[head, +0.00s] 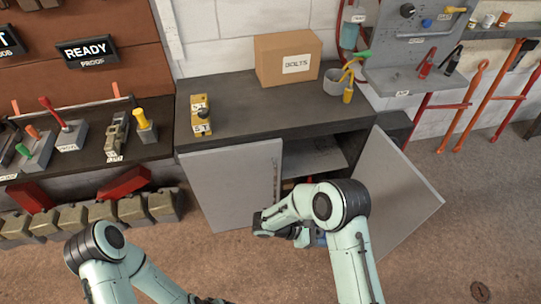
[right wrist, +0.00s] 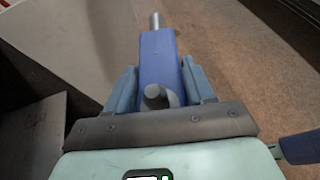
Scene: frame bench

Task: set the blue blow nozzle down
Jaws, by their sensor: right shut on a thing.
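In the right wrist view the blue blow nozzle (right wrist: 160,62), with a grey metal tip pointing away, sits between the two fingers of my right gripper (right wrist: 163,88), which is shut on it. In the head view my right gripper (head: 306,238) is low in front of the cabinet, near its open right door. Only a bit of blue (head: 320,240) shows there, mostly hidden by my arm. My left arm comes in at the lower left. Its dark end (head: 208,300) is cut by the bottom edge, so its jaws cannot be made out.
The dark worktop (head: 240,95) carries a BOLTS box (head: 288,60), a yellow tool (head: 201,116) and a grey cup (head: 334,82). Its middle is clear.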

